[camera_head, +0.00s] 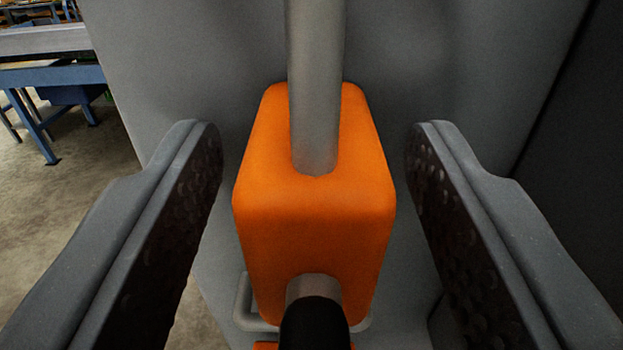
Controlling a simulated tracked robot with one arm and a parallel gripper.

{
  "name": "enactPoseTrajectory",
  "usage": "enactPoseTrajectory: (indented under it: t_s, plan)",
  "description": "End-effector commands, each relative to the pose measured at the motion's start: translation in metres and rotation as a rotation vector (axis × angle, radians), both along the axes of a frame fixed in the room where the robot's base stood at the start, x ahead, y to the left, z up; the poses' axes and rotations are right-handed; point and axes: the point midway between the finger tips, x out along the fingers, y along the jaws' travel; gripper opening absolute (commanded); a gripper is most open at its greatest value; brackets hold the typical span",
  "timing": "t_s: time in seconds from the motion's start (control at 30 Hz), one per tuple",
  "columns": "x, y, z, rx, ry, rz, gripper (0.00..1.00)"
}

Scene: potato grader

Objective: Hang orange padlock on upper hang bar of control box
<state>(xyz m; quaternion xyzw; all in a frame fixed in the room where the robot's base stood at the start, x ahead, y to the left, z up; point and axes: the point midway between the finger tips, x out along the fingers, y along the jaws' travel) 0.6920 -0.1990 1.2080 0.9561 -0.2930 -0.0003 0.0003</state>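The orange padlock (315,215) stands upright in the middle of the view. Its thick grey shackle (315,90) rises past the top edge, so its upper end and anything it hangs on are out of view. A metal stub with a black end (315,320) sticks out toward me from the padlock's lower front. My gripper (315,140) is open, with one finger on each side of the padlock and a visible gap to both. The grey control box (190,60) is behind the padlock. The upper hang bar cannot be made out.
A light grey bar (243,305) shows behind the padlock's lower part, with a bit of orange below it. A dark panel (580,130) is at the right. Blue-framed machinery (40,130) stands far left on open concrete floor (70,220).

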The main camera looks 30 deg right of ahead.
Motion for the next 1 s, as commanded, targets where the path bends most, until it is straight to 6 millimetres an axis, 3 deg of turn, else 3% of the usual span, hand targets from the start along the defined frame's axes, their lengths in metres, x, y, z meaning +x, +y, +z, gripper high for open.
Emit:
enactPoseTrajectory:
  t_s: [0.57, 1.0]
  plan:
    - [-0.004, 0.003, 0.000, 0.001, 0.001, 0.001, 0.49]
    - [-0.059, 0.041, 0.000, 0.001, -0.002, 0.002, 0.49]
